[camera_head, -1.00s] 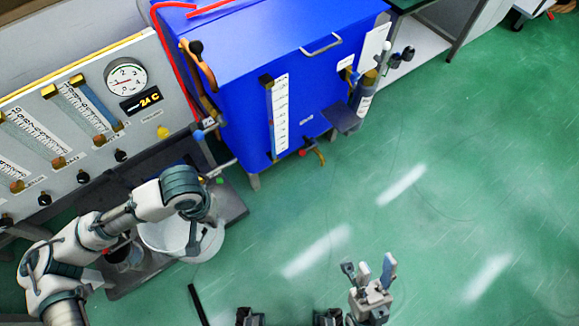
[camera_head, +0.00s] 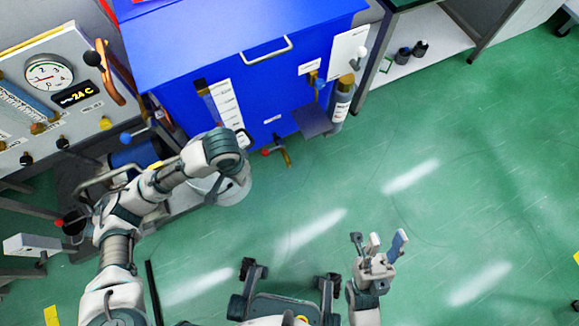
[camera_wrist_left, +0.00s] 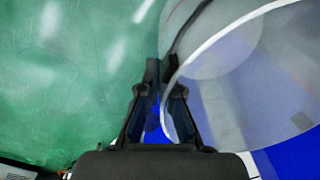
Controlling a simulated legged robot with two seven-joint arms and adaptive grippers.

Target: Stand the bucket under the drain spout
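The whitish, translucent bucket (camera_head: 238,190) is partly hidden under my left arm in the head view, in front of the blue cabinet. It also shows in the left wrist view (camera_wrist_left: 235,90). My left gripper (camera_wrist_left: 161,68) has its fingers close together at the bucket's rim and seems shut on it; the head view hides the fingertips. The drain spout (camera_head: 285,157), brass with a red handle, sticks out low on the cabinet front, to the right of and above the bucket in the picture. I cannot tell whether the bucket touches the floor. My right gripper (camera_head: 378,246) is open and empty.
A gauge panel (camera_head: 50,95) is at the left. A shelf table (camera_head: 420,60) stands at the back right. The green floor (camera_head: 430,190) is clear to the right.

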